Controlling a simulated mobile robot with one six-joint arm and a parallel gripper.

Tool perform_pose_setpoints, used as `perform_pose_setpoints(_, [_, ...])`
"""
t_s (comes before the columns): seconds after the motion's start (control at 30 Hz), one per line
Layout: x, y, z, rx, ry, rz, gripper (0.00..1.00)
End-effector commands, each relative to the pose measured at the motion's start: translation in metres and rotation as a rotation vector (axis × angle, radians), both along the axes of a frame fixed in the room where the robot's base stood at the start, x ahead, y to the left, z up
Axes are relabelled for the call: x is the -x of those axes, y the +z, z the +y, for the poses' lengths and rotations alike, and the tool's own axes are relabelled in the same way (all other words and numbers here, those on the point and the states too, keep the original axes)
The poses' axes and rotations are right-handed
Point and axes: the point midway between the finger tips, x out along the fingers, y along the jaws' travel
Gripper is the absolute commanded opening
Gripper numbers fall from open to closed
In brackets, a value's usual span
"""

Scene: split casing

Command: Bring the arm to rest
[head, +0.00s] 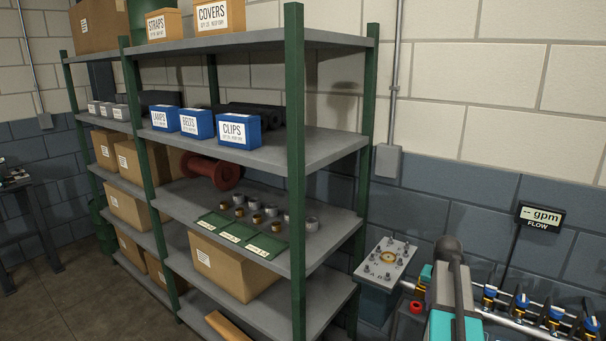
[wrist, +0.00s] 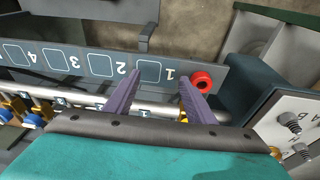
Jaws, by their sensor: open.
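My gripper (wrist: 164,80) shows in the wrist view as two dark purple-grey fingers, spread apart with nothing between them. They reach over a grey panel (wrist: 75,62) with numbered squares, near the square marked 1. The pictures do not settle whether the fingertips touch the panel. A red ring-shaped part (wrist: 202,82) lies just right of the right fingertip. In the head view my grey and teal arm (head: 462,292) is at the lower right, over the pipe bench. My fingers cannot be made out clearly there.
A pipe (head: 515,322) with blue-topped fittings runs right of my arm. A bolted plate (head: 403,251) on a block stands to its left. A flow display (head: 541,215) is behind. A green-posted shelf (head: 295,150) with boxes and bins fills the middle and left.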

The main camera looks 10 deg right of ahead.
Motion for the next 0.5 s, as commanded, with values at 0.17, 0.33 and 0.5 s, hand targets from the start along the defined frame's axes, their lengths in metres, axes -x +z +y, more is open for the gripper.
perform_pose_setpoints(0.17, [-0.017, -0.033, 0.061, -0.022, 0.118, 0.020, 0.50])
perform_pose_setpoints(0.33, [-0.028, -0.062, 0.118, -0.042, 0.229, 0.038, 0.50])
perform_pose_setpoints(0.5, [-0.033, -0.092, 0.179, -0.062, 0.348, 0.059, 0.50])
